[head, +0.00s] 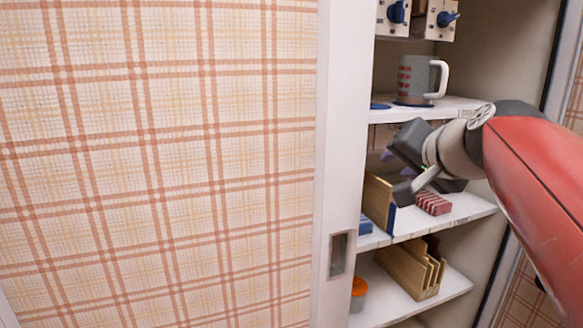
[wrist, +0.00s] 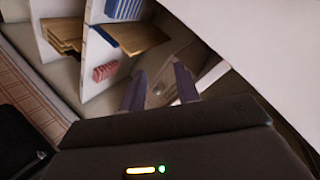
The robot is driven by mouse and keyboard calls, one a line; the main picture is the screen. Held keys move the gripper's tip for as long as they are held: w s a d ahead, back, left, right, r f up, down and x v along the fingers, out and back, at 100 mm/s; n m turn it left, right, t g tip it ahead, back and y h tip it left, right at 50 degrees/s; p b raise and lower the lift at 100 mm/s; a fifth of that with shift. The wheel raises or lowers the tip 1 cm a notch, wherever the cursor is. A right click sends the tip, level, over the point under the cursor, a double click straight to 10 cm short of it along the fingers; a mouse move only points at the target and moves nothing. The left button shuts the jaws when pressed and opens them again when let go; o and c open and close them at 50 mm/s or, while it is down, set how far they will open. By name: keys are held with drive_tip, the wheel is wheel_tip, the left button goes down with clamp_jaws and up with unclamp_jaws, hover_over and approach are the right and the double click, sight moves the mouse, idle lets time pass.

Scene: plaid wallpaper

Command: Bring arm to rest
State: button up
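My red arm (head: 545,170) reaches in from the right of the head view to the front of an open cabinet. My gripper (head: 398,164) is in front of the cabinet's middle shelf (head: 460,213), near a red striped block (head: 433,203). The wrist view shows the gripper's two fingers (wrist: 159,84) spread apart, with nothing held between them. The red striped block also shows in the wrist view (wrist: 105,71), left of the fingers and apart from them.
A grey mug (head: 417,78) stands on the shelf above the gripper. Wooden boards (head: 379,200) and a wooden rack (head: 410,268) are on lower shelves. An orange-topped container (head: 358,292) is at the bottom. A white sliding door edge (head: 342,150) borders the opening on the left.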

drive_tip(key=s+a+f+n+g+h, duration=0.1)
drive_tip(key=s+f+n+g, duration=0.2)
drive_tip(key=s+f, duration=0.6)
drive_tip(key=s+a+f+n+g+h, duration=0.1)
drive_tip(key=s+a+f+n+g, duration=0.1)
drive_tip(key=s+f, duration=0.8)
wheel_tip(320, 180, down, 8)
drive_tip(key=shift+s+a+r+n+g, duration=0.15)
drive_tip(key=shift+s+r+n+g, duration=0.1)
drive_tip(key=shift+n+g, duration=0.65)
idle(0.9)
